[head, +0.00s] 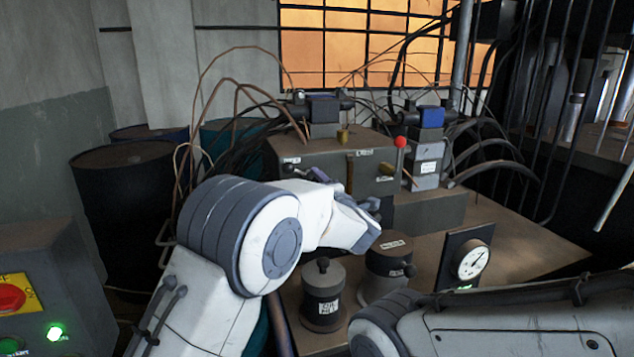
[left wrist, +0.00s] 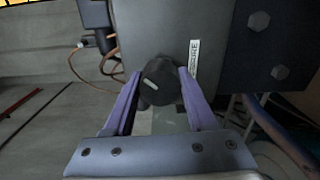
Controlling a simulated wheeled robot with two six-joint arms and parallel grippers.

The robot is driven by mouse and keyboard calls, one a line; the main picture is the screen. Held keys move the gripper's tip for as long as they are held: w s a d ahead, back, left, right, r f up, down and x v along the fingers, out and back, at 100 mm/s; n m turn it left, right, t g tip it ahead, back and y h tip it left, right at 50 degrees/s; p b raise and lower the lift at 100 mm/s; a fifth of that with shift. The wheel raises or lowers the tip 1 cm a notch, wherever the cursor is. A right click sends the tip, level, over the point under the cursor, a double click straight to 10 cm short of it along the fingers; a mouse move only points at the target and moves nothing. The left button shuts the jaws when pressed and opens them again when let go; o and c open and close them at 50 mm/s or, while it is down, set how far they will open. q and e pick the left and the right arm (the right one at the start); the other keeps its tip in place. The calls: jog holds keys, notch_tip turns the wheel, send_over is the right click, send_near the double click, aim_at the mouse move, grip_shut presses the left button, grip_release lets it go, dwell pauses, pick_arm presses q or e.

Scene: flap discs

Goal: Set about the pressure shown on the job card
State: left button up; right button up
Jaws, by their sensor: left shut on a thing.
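A dark round knob (left wrist: 160,82) with a pale index mark sits on a grey block, beside a white label (left wrist: 194,60) of which "SURE" can be read. My left gripper (left wrist: 159,73) has its two purple fingers shut on this knob, one on each side. In the head view my left gripper (head: 308,173) reaches the front of the grey valve block (head: 325,158), partly hidden by my own wrist. A round white pressure gauge (head: 471,261) on a dark plate stands at the right of the bench; its reading is too small to tell. My right gripper is out of view. I cannot make out a job card.
Two dark cylinders, one nearer (head: 322,312) and one farther (head: 388,262), stand on the bench (head: 525,240) before the block. A red ball-topped lever (head: 400,142) rises from the block. Hoses crowd behind. A control box (head: 45,290) stands at the left.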

pick_arm(q)
jog(key=shift+f, duration=0.1)
dwell(0.4)
jog(key=o, duration=1.4)
jog(key=shift+s, duration=0.1)
jog(key=b+v, duration=0.1)
jog(key=v, duration=0.9)
jog(key=shift+s+d, duration=0.1)
jog(key=shift+s, duration=0.05)
jog(key=shift+m, duration=0.3)
